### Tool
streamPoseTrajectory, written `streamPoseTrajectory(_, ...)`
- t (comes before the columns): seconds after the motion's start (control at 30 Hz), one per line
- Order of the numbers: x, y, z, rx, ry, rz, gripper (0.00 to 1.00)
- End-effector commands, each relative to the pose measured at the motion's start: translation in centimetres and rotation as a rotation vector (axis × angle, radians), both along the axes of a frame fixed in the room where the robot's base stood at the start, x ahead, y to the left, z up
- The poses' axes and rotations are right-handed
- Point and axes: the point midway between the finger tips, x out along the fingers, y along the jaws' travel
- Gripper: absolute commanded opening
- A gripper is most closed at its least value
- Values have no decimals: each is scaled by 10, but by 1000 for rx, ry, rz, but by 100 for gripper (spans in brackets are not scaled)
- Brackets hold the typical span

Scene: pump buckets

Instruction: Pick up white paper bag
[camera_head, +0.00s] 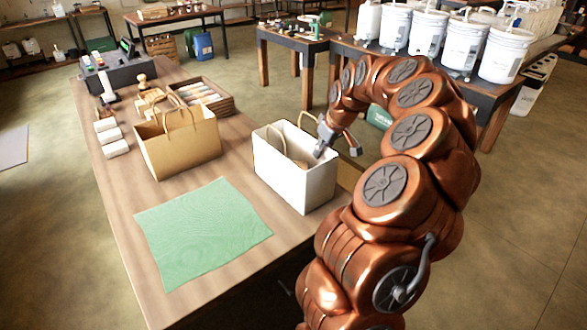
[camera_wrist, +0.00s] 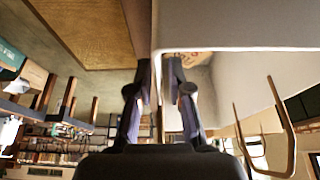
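The white paper bag (camera_head: 290,175) stands upright on the near right part of the wooden table, with tan loop handles at its top. My gripper (camera_head: 337,150) is at the bag's right upper rim. One finger reaches inside the bag and the other is outside it. In the wrist view, the two fingers of my gripper (camera_wrist: 158,68) stand apart on either side of the bag's wall, with a gap between them. The white bag (camera_wrist: 240,70) fills the right of that view, with a tan handle at the right. Whether either finger touches the wall is unclear.
A brown paper bag (camera_head: 182,145) stands to the left of the white one. A green cloth (camera_head: 202,230) lies in front. A wooden crate (camera_head: 205,97) and white blocks (camera_head: 110,135) sit farther back. White buckets (camera_head: 464,45) stand on another table behind my arm.

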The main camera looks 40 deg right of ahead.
Motion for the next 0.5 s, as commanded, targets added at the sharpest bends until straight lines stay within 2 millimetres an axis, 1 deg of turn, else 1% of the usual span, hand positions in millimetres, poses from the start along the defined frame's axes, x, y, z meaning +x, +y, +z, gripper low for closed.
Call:
streamPoseTrajectory(0.03, 0, 0, 0, 0, 0, 0, 10)
streamPoseTrajectory(0.13, 0, 0, 0, 0, 0, 0, 0)
streamPoseTrajectory(0.5, 0, 0, 0, 0, 0, 0, 0)
